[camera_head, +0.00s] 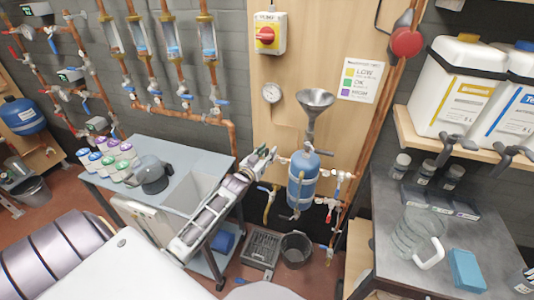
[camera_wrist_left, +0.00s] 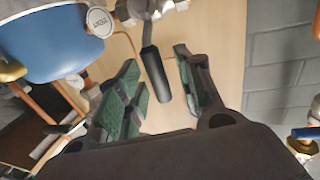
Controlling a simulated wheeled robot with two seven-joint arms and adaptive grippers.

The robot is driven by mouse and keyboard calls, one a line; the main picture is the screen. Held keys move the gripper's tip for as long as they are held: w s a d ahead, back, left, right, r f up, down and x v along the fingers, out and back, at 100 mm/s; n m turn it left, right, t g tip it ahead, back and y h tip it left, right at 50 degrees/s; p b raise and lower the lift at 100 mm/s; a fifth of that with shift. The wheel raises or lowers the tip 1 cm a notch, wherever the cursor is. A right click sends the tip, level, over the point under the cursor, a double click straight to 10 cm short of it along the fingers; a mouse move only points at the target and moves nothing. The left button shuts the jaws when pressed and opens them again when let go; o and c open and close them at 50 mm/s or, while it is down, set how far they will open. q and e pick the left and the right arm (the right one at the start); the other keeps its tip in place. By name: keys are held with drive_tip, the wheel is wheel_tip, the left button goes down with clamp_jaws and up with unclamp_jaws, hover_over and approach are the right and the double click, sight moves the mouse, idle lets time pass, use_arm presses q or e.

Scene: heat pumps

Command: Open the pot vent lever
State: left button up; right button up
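The blue pot (camera_head: 303,183) hangs on the wooden panel with a metal funnel (camera_head: 315,100) above it. In the left wrist view the pot (camera_wrist_left: 50,45) fills the upper left, beside a round tag (camera_wrist_left: 100,21) that seems to read VENT. The vent lever (camera_wrist_left: 155,73) has a black grip and hangs down near the tag. My left gripper (camera_head: 272,157) is just left of the pot in the head view. In the left wrist view its green-padded fingers (camera_wrist_left: 160,88) are apart, with the lever's grip between them; no contact is visible. My right gripper is not in view.
Copper pipes and valves (camera_head: 335,183) are right of the pot. A dark bucket (camera_head: 296,250) and a crate (camera_head: 262,247) stand below. A red switch (camera_head: 266,36) is above.

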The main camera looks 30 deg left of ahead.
use_arm(q)
clamp_jaws()
